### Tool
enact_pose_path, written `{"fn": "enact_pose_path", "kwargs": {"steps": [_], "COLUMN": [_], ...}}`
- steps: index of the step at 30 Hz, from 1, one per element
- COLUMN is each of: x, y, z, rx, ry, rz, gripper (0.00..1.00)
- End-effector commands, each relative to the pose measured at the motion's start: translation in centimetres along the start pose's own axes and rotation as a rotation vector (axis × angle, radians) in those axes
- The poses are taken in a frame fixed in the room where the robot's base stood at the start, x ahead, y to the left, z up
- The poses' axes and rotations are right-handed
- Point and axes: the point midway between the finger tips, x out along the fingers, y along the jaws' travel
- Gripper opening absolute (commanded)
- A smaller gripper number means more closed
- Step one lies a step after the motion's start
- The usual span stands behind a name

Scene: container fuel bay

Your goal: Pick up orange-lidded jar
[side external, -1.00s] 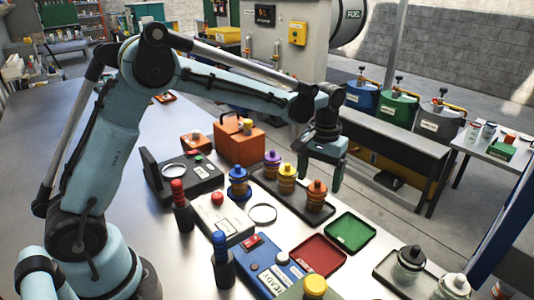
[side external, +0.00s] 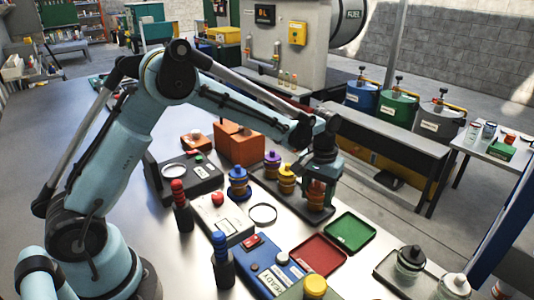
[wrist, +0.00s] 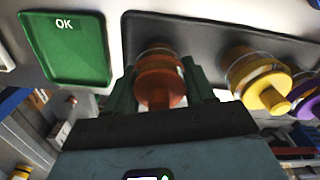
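The orange-lidded jar (side external: 316,197) stands upright at the right end of the dark tray (side external: 290,199). My gripper (side external: 320,193) points down over this jar, with one finger on each side of it. In the wrist view the orange jar (wrist: 160,84) sits between the two green fingers (wrist: 160,90). The fingers look open and very close to the jar's sides; contact is not clear. The jar's lower part is partly hidden by the fingers in the side view.
A yellow-lidded jar (side external: 287,180) and a purple-lidded jar (side external: 272,164) stand in the same tray, close beside the orange one. A green tray (side external: 350,232) and a red tray (side external: 318,256) lie empty nearby. An orange box (side external: 240,146) stands behind.

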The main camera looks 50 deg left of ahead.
Motion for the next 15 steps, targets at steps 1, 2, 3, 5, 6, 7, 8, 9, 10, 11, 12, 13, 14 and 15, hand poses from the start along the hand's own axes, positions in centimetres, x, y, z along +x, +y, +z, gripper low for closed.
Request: {"fn": "enact_pose_path", "kwargs": {"steps": [1,2,3,5,6,7,8,9,10,11,12,13,14,15], "x": [-0.01,-0.01,-0.01,-0.01,-0.02,-0.04,-0.04,-0.04,-0.04,-0.04,-0.05,-0.08,-0.13,-0.25], "y": [-0.01,-0.01,-0.01,-0.01,-0.01,-0.01,-0.01,-0.01,-0.01,-0.01,-0.01,-0.01,-0.01,-0.01], "z": [0.00,0.00,0.00,0.00,0.00,0.00,0.00,0.00,0.00,0.00,0.00,0.00,0.00,0.00], "rx": [0.000,0.000,0.000,0.000,0.000,0.000,0.000,0.000,0.000,0.000,0.000,0.000,0.000,0.000], "ry": [0.000,0.000,0.000,0.000,0.000,0.000,0.000,0.000,0.000,0.000,0.000,0.000,0.000,0.000], "rz": [0.000,0.000,0.000,0.000,0.000,0.000,0.000,0.000,0.000,0.000,0.000,0.000,0.000,0.000], "gripper": [0.43,0.38,0.32,0.23,0.18,0.18,0.18,0.18,0.18,0.18,0.18,0.18,0.18,0.18]}}
